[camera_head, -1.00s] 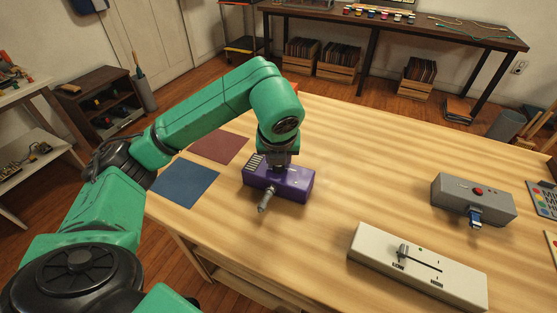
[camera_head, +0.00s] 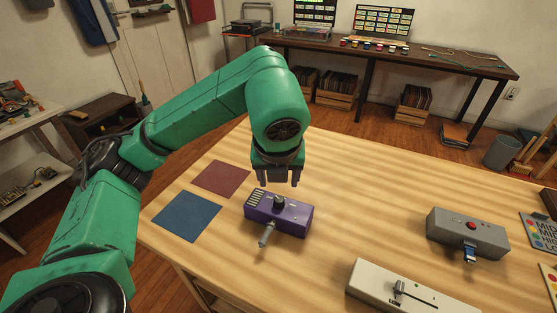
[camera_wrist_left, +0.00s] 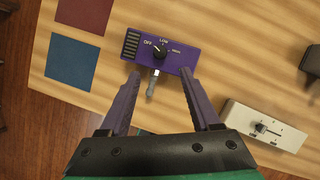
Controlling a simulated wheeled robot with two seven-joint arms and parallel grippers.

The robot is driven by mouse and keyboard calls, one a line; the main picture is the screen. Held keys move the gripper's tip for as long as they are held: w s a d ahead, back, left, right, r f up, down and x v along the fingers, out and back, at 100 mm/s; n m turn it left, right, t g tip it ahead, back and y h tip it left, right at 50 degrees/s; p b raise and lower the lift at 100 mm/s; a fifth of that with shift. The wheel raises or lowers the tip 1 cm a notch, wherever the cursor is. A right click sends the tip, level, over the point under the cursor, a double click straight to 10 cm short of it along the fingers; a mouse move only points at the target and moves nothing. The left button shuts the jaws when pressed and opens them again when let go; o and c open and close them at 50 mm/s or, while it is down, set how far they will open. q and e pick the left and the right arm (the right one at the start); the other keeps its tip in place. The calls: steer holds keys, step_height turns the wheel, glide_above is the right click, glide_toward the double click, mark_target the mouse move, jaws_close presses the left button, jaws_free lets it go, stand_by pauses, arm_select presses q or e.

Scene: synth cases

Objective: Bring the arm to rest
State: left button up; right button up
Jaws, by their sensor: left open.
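My left arm comes in from the left in the head view, and its gripper (camera_head: 278,180) points down above the purple box. The gripper is open and empty, with its fingers apart. The purple box (camera_head: 292,216) stands on the table with a black knob on top and a grey metal stub at its front. In the left wrist view the purple box (camera_wrist_left: 183,55) lies beyond the two open fingertips (camera_wrist_left: 160,85), with OFF and LOW printed near the knob. My right gripper is in neither view.
A blue square (camera_head: 187,216) and a dark red square (camera_head: 221,178) lie left of the box. The table's (camera_head: 400,190) middle is clear.

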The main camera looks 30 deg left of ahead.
arm_select(q)
steer(key=v, duration=0.2)
steer(key=shift+s+d+r, duration=0.1)
steer(key=shift+s+r, duration=0.05)
steer(key=shift+r, duration=0.2)
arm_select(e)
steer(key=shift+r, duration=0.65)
